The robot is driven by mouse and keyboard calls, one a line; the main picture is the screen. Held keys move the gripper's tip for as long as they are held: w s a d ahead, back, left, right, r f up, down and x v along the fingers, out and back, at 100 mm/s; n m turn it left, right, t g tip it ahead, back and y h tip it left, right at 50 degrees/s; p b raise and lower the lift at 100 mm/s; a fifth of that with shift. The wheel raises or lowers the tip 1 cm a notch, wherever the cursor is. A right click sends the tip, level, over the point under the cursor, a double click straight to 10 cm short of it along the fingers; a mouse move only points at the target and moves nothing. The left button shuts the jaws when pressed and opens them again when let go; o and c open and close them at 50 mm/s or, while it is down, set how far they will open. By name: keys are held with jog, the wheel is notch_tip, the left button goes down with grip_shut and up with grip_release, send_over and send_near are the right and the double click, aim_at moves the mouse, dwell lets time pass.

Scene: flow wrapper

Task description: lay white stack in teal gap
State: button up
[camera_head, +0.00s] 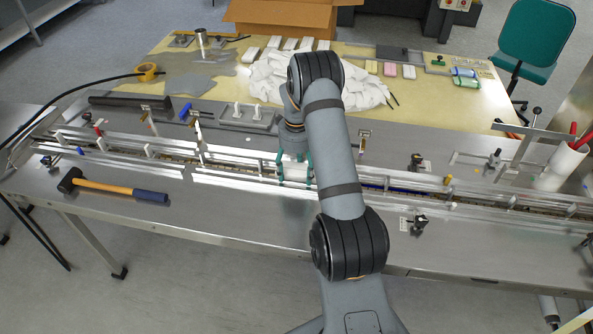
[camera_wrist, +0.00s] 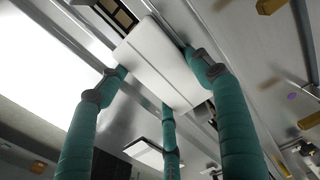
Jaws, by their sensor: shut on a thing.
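My gripper (camera_head: 295,168) has teal fingers and is over the long guide-rail channel (camera_head: 232,167), near the middle of the table. It is shut on a white stack (camera_wrist: 158,62), which shows as a pale block with a thin seam line along it. In the wrist view the fingers of my gripper (camera_wrist: 160,80) press on the stack from opposite sides. The stack lies close along the rails; I cannot tell whether it touches the channel floor. In the head view my arm and fingers hide much of it. I cannot make out a teal gap apart from my teal fingers.
A hammer (camera_head: 115,189) lies on the steel table at front left. A grey tray with white pieces (camera_head: 246,116) stands behind the rails. White cloth (camera_head: 268,77) and several small blocks lie on the yellowish back table. A white container (camera_head: 562,165) stands at right.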

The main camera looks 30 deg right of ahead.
jog(key=o, duration=1)
jog(key=shift+c, duration=0.2)
notch_tip(320, 180, up, 12)
notch_tip(320, 180, down, 12)
jog(key=shift+r, duration=0.1)
jog(key=shift+r+p, duration=0.3)
jog(key=shift+p, duration=0.3)
jog(key=shift+f, duration=0.1)
dwell(0.4)
